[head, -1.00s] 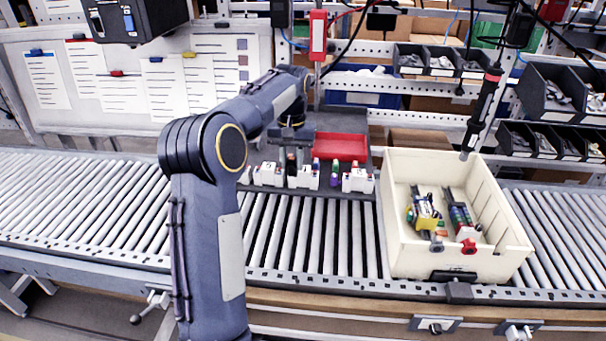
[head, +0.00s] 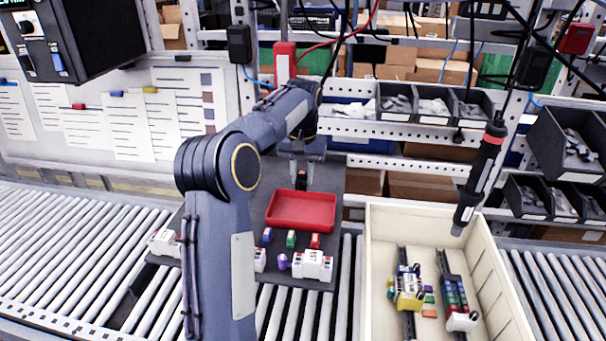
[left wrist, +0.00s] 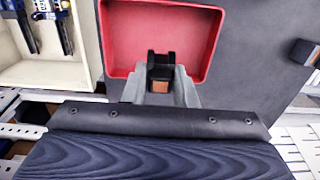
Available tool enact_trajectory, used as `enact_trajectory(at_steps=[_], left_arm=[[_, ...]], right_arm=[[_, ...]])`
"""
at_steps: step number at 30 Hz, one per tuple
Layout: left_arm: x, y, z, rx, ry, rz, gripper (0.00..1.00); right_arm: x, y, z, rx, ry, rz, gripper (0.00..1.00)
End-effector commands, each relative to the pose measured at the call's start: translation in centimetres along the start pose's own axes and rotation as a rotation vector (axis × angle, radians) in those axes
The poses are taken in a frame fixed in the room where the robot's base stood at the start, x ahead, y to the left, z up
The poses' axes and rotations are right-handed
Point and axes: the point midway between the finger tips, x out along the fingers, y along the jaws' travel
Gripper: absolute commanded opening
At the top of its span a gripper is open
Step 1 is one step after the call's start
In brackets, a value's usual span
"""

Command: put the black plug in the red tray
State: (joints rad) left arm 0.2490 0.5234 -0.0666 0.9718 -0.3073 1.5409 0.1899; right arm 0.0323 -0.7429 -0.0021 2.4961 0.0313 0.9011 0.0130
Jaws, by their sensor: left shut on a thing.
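The red tray (head: 300,222) lies on a dark grey board on the conveyor. It also shows at the top of the left wrist view (left wrist: 118,45). My left gripper (head: 302,172) is at the tray's far edge in the head view. In the left wrist view my left gripper (left wrist: 162,84) is shut on the black plug (left wrist: 160,66), which has a brown-orange patch. The plug overlaps the tray's rim and floor there; its height above them cannot be told. The tray's visible floor looks empty. My right gripper is not in view.
White blocks (head: 312,265) and small coloured pieces stand in front of the tray. A cream bin (head: 380,225) with assembled parts is to the right. A screwdriver (head: 481,175) hangs over it. Another black piece (left wrist: 303,52) lies at the right in the wrist view.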

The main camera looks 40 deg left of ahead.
Motion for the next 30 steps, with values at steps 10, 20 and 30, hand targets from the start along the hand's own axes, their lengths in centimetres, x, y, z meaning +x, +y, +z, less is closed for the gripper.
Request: enact_trajectory(at_steps=[10, 20, 30], left_arm=[[3.3, 0.0, 0.1, 0.0, -0.005, -0.001, 0.0], [7.5, 0.1, 0.0, 0.001, -0.001, 0.0, 0.0], [8.4, 0.1, 0.0, 0.0, -0.001, 0.0, 0.0]], right_arm=[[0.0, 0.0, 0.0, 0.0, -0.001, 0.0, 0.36], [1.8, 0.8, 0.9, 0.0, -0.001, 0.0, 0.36], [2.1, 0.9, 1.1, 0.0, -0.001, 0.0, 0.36]])
